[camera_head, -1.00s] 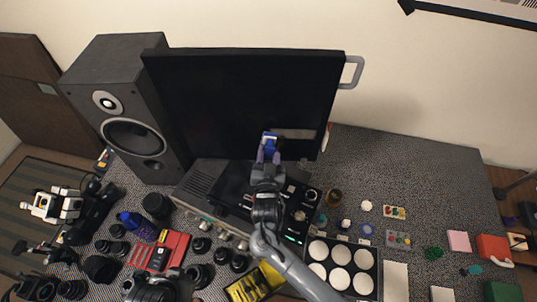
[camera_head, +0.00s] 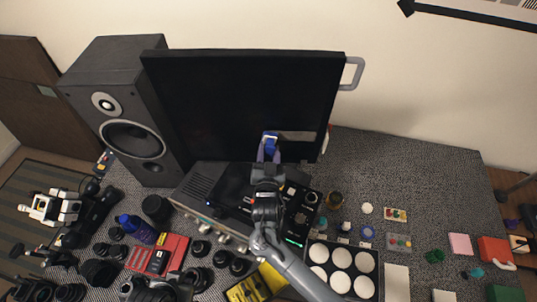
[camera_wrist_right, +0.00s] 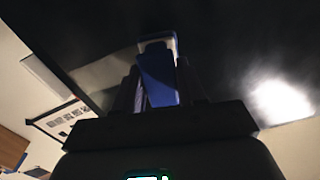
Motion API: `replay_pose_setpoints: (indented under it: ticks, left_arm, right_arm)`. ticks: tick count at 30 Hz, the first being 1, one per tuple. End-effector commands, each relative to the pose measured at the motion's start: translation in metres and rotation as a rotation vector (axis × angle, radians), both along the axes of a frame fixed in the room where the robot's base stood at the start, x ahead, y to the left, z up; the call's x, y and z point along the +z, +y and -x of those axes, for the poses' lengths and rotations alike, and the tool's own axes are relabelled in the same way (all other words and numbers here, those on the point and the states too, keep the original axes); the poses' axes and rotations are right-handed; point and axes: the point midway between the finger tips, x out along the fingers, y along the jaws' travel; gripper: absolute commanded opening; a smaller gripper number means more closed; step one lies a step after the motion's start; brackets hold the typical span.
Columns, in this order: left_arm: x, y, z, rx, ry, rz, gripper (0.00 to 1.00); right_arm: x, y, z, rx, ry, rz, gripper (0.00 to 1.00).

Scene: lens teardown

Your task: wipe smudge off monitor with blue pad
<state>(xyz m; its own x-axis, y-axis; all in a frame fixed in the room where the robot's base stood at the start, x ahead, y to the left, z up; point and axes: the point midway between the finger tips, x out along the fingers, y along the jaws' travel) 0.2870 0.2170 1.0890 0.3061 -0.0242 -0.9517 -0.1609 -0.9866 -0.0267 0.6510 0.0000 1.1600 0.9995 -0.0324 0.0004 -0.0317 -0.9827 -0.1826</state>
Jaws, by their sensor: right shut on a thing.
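The monitor (camera_head: 240,95) stands upright at the back of the table with a dark screen. A pale grey smear (camera_head: 300,136) shows low on the right part of its screen. My right gripper (camera_head: 268,152) is shut on the blue pad (camera_head: 271,140) in front of the lower screen, left of the smear. In the right wrist view the blue pad (camera_wrist_right: 158,75) sits between the fingers, its pale far end at the dark screen. I cannot tell whether it touches. A bright patch (camera_wrist_right: 282,100) shows on the screen at right.
A speaker (camera_head: 130,110) stands close left of the monitor. A receiver (camera_head: 205,195) and a black device with knobs (camera_head: 300,215) lie below the screen. Several lenses, a red case (camera_head: 170,250) and a tray of white discs (camera_head: 340,265) crowd the front.

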Motion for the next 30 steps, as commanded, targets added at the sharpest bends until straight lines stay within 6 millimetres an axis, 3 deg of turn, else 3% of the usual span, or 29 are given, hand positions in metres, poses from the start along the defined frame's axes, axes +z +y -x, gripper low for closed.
replay_pose_setpoints:
  ticks: [20,30]
  left_arm:
    - [-0.006,0.003,0.0,-0.009,0.0,-0.014,0.0]
    - [0.007,0.002,0.0,-0.006,0.0,-0.009,0.0]
  right_arm:
    - [0.0,-0.002,-0.01,0.0,0.0,-0.001,0.16]
    - [0.002,-0.024,-0.008,-0.001,0.001,0.0,0.16]
